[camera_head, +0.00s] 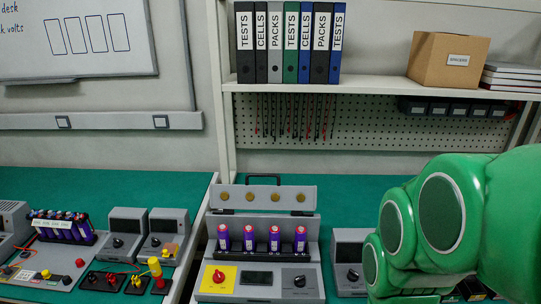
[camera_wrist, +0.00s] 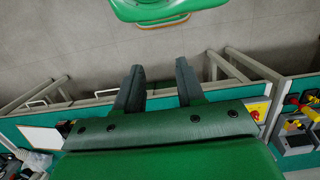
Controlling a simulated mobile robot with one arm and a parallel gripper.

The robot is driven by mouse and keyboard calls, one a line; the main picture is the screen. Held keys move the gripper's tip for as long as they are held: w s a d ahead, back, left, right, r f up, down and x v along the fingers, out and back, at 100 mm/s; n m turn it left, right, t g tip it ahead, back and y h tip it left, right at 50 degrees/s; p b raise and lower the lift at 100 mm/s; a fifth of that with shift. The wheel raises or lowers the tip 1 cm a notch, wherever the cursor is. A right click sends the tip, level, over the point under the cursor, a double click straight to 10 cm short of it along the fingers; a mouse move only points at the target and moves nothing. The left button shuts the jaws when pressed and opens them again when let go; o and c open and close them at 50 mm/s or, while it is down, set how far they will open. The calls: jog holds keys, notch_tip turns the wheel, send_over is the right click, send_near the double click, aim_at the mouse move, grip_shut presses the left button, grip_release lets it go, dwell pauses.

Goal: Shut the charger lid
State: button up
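The charger (camera_head: 262,258) is a grey box on the green bench in the head view. Its lid (camera_head: 262,197) stands raised at the back, with a dark handle on top and several round brass contacts inside. Several purple cells (camera_head: 274,239) stand upright in a row in front of the lid. A yellow panel with a red knob, a small screen and a dark knob are on its front. My green arm fills the right of the head view, apart from the charger. My gripper (camera_wrist: 158,85) shows in the wrist view with its two dark fingers apart and nothing between them.
Grey instruments (camera_head: 128,227) and a rack of cells (camera_head: 62,226) stand on the left bench. Another grey device (camera_head: 349,260) sits right of the charger, near my arm. A shelf (camera_head: 375,87) with binders and a cardboard box (camera_head: 448,60) hangs above. Green bench surface is clear behind the charger.

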aim_at(266, 176)
jog(key=shift+w+a, duration=0.15)
jog(key=shift+c, duration=1)
jog(key=w+a+r+m+y, duration=0.1)
jog(key=w+a+y, duration=0.2)
jog(key=w+a, duration=0.5)
jog(key=w+a+r+m+y, duration=0.15)
jog(key=w+a+y, duration=0.25)
jog(key=w, duration=0.7)
jog(key=w+a+r+y, duration=0.2)
jog(key=w+a+y, duration=0.1)
jog(key=w+a, duration=0.55)
jog(key=w+d+f+m+t+y, duration=0.1)
jog(key=w+d+f+m+t, duration=0.1)
jog(key=w, duration=0.7)
jog(key=w+d+f+m+t+y, duration=0.2)
jog(key=w+d+m, duration=0.1)
jog(key=w, duration=0.7)
jog(key=w+d+f+m+t+y, duration=0.1)
jog(key=w+d+f+m+t, duration=0.2)
jog(key=w, duration=0.7)
jog(key=shift+d+f+y, duration=0.1)
jog(key=shift+d+y, duration=0.15)
jog(key=shift+y, duration=0.05)
jog(key=shift+x, duration=3.95)
jog(key=shift+w+d, duration=0.1)
grip_shut()
